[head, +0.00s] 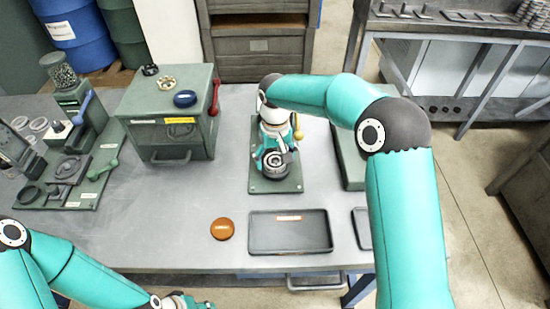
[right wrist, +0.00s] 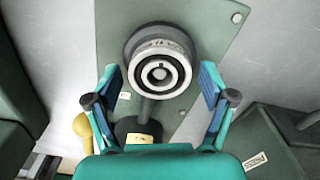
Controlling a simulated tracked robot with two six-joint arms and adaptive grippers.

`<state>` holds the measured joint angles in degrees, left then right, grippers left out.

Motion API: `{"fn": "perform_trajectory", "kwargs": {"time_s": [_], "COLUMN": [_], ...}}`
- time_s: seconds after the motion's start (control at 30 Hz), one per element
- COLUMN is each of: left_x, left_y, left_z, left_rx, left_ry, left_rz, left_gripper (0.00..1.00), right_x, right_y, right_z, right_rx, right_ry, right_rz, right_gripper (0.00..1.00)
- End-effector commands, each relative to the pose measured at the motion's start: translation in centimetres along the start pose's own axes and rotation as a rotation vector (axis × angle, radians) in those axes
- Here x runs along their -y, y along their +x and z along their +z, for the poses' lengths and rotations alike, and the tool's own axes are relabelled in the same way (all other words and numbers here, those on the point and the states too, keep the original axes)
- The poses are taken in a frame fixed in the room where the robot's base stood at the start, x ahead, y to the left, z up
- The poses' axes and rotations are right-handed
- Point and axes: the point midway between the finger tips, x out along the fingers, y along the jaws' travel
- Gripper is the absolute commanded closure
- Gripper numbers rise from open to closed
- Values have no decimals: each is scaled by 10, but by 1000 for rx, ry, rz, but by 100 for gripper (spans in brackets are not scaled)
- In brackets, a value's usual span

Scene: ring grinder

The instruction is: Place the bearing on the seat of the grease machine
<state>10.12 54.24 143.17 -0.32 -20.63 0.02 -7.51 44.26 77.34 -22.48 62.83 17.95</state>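The grease machine (head: 262,184) is a green plate with a round dark seat (right wrist: 131,45) near the middle of the bench. A metallic ring, which looks like the bearing (right wrist: 160,70), rests on this seat, roughly centred and level; it also shows in the head view (head: 274,164). My right gripper (right wrist: 160,88) is open above the machine. Its two fingers are on either side of the bearing, with visible gaps, and hold nothing. In the head view the right gripper partly covers the machine. My left gripper (head: 188,302) is at the bottom edge, partly cut off; its fingers are unclear.
A yellow-knobbed lever (head: 298,136) stands beside the machine. A black tray (head: 260,244) and an orange round tin (head: 222,229) lie in front. A green box (head: 150,135) and another green machine (head: 75,130) stand left. A green press base (head: 352,165) is right.

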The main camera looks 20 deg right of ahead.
Motion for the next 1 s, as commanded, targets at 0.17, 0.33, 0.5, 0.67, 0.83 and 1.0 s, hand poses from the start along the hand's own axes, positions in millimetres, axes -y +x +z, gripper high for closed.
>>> {"fn": "perform_trajectory", "kwargs": {"time_s": [0.17,0.33,0.5,0.67,0.83,1.0], "left_x": [0,0,0,1,1,1], "left_y": [0,-1,0,2,4,3], "left_z": [0,0,0,0,0,0], "left_rx": [0,0,0,0,0,0], "left_ry": [0,0,0,0,0,0], "left_rz": [0,0,0,0,0,0], "left_gripper": [60,60,60,60,60,60], "right_x": [0,0,1,1,1,1], "right_y": [0,-2,-13,-40,-76,-106], "right_z": [0,0,0,-1,-1,-1], "right_rx": [2,2,-1,-3,-2,0], "right_ry": [0,-1,-1,-1,-2,-2], "right_rz": [0,0,1,0,0,1], "right_gripper": [11,11,11,11,11,11]}}
